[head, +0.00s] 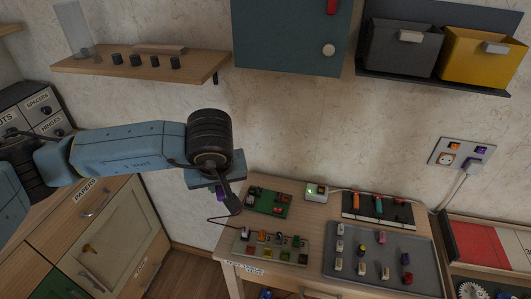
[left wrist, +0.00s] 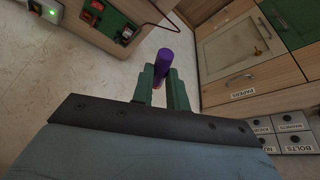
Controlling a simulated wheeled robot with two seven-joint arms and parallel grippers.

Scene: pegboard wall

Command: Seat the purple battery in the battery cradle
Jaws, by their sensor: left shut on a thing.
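My left gripper (head: 228,200) is shut on the purple battery (left wrist: 165,68). In the left wrist view the battery stands out between the two green fingers (left wrist: 163,85) and is gripped near its lower end. In the head view only a small purple part shows (head: 220,192), beside the gripper, left of the table and apart from it. A black holder (head: 385,221) with several coloured cylinders lies at the back of the table; it looks like the battery cradle, though I cannot be sure. My right gripper is not in view.
On the table (head: 236,252) are a green board (head: 270,208), a pale board of parts (head: 268,248), a white box with a green light (head: 316,192) and a grey tray (head: 392,279) of small blocks. A wall shelf (head: 140,65) and teal cabinet (head: 290,35) are above.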

